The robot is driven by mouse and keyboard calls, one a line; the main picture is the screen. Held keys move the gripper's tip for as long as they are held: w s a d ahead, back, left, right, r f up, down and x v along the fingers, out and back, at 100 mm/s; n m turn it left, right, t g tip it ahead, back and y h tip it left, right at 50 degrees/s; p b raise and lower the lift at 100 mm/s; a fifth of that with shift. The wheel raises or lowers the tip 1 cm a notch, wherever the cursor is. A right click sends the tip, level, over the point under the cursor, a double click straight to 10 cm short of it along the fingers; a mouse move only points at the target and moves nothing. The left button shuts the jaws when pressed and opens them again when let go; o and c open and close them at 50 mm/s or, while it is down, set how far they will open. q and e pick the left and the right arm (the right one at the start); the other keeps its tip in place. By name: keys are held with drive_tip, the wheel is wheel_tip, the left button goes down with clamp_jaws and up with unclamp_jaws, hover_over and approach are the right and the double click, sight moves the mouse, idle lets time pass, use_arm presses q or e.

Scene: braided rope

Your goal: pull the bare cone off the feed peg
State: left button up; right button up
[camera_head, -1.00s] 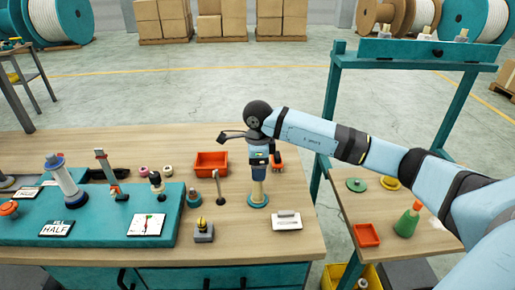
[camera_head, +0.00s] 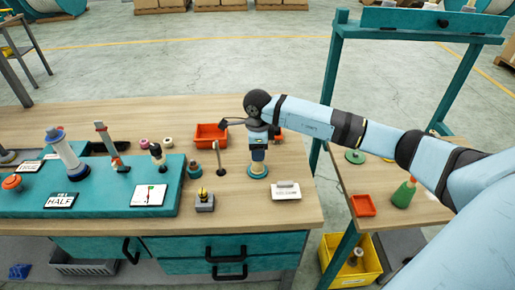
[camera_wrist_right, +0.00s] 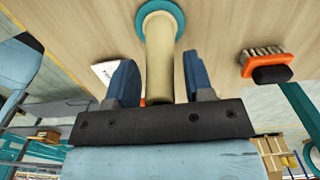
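The bare cone (camera_wrist_right: 160,34) is a slim cream-coloured tube standing upright on a round teal base (camera_wrist_right: 177,13). In the head view, its lower part (camera_head: 258,167) shows near the front right of the workbench, just below my right gripper (camera_head: 258,155). In the right wrist view, the two blue fingers of my right gripper (camera_wrist_right: 160,66) stand on either side of the cone, with a gap on each side. The gripper is open and holds nothing. The feed peg is hidden inside the cone. My left gripper is not in view.
A red-orange bin (camera_head: 211,134), a thin upright post (camera_head: 220,160), a small grey block (camera_head: 205,202) and a white card (camera_head: 286,190) stand near the cone. A teal board (camera_head: 105,195) with tools fills the left. A teal frame (camera_head: 333,70) rises beyond the bench's right edge.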

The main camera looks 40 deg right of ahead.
drive_tip(key=c, duration=0.6)
drive_tip(key=shift+r, duration=0.1)
drive_tip(key=shift+r, duration=0.45)
drive_tip(key=shift+r+p, duration=1.45)
drive_tip(key=shift+r, duration=1)
